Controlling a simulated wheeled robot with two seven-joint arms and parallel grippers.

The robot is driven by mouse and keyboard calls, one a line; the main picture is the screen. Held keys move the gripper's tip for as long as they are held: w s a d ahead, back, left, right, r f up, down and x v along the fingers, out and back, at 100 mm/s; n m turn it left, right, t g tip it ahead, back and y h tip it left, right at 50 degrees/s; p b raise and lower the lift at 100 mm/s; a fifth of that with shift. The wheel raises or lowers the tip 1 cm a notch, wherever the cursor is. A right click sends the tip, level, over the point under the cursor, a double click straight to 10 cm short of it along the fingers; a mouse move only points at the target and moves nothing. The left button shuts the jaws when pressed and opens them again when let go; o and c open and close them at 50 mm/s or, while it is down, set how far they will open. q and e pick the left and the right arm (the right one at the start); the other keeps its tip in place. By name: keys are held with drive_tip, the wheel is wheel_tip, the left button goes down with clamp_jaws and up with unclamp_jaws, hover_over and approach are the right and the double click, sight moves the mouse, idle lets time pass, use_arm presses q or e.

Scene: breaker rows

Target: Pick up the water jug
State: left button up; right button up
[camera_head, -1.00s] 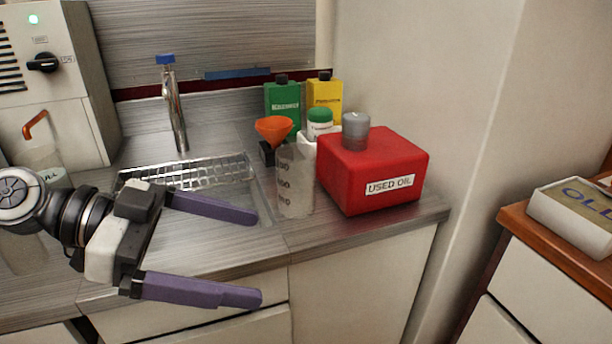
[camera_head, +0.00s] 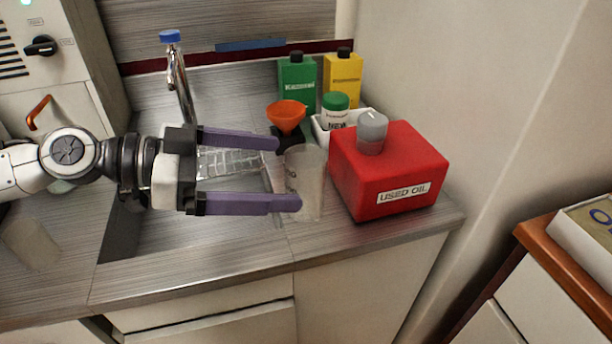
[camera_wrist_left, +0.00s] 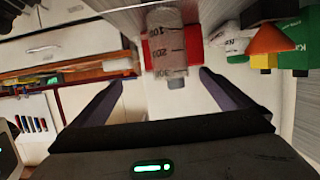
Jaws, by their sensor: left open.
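A translucent, graduated jug (camera_head: 307,185) stands upright on the counter, left of the red used-oil box. In the left wrist view the jug (camera_wrist_left: 166,42) shows dark measuring marks and appears upside down, centred between the finger lines. My left gripper (camera_head: 289,173) is open and empty, fingers pointing right at the jug. Its fingertips are at the jug's left edge; the nearer one overlaps the jug in the head view. I cannot tell whether they touch it. Another vessel under the orange spout is mostly hidden by my left arm. My right gripper is not in view.
The red box (camera_head: 390,178) with a grey cap stands close to the jug's right. An orange funnel (camera_head: 286,115), a green bottle (camera_head: 297,84), a yellow bottle (camera_head: 342,79) and a green-lidded jar (camera_head: 335,108) stand behind. A blue-topped tap (camera_head: 178,72) rises behind my gripper.

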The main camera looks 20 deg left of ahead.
sight(325, 167)
use_arm(q)
drive_tip(key=shift+w+d+p, duration=0.25)
drive_tip(key=shift+d+p, duration=0.05)
drive_tip(key=shift+d, duration=0.2)
drive_tip(key=p+x, duration=0.2)
drive_tip(key=x, duration=0.1)
drive_tip(key=p+x, duration=0.1)
drive_tip(key=shift+w+d+r+p, duration=0.25)
drive_tip(key=shift+w+d+p, duration=0.05)
drive_tip(key=shift+w, duration=0.15)
drive_tip(key=shift+w+d+f, duration=0.15)
drive_tip(key=shift+f, duration=0.05)
drive_tip(key=c, duration=1.4)
